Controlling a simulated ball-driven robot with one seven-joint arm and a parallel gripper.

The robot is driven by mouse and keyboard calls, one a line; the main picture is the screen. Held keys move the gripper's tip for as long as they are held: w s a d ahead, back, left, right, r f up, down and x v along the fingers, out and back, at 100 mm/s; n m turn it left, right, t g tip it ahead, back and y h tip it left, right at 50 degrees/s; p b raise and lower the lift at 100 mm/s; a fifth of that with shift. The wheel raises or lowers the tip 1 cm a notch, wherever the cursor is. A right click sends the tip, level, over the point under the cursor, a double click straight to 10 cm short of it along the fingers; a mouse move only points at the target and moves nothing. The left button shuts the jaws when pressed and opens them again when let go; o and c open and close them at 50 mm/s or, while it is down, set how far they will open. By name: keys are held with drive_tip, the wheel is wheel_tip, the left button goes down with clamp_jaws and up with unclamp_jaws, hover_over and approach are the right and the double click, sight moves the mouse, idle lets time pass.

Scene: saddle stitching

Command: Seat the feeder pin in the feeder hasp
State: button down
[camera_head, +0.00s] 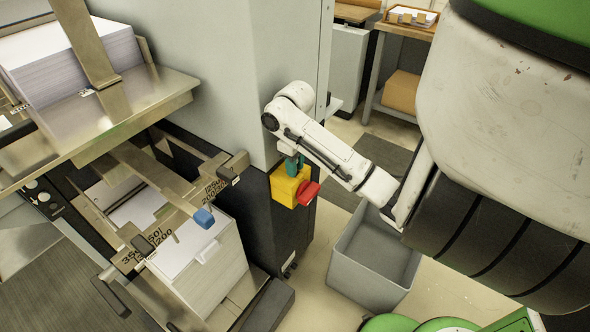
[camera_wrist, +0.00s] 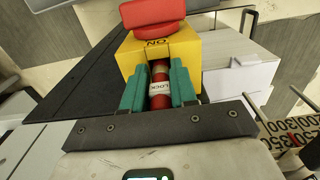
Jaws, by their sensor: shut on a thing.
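The feeder pin (camera_wrist: 160,101) is red with a white band lettered LOCK. It stands between the teal fingers of my gripper (camera_wrist: 159,90), which are shut on it. Its far end meets the near face of a yellow box (camera_wrist: 187,51) with a red knob (camera_wrist: 152,11), which appears to be the feeder hasp. I cannot tell whether the end is inside a hole or only against the face. In the head view my gripper (camera_head: 294,161) is right at the top of the yellow box (camera_head: 285,188); the red knob (camera_head: 309,194) sticks out to the right. The pin is hidden there.
The box is on the grey machine's side (camera_head: 262,225). A paper stack (camera_head: 215,265) with a blue-tipped bar (camera_head: 204,217) stands left of it. A grey open bin (camera_head: 347,284) is on the floor at right. Floor between bin and machine is clear.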

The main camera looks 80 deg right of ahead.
drive_tip(key=shift+r, duration=0.1)
drive_tip(key=c, duration=0.9)
unclamp_jaws()
wheel_tip(320, 180, up, 12)
drive_tip(key=p, duration=0.3)
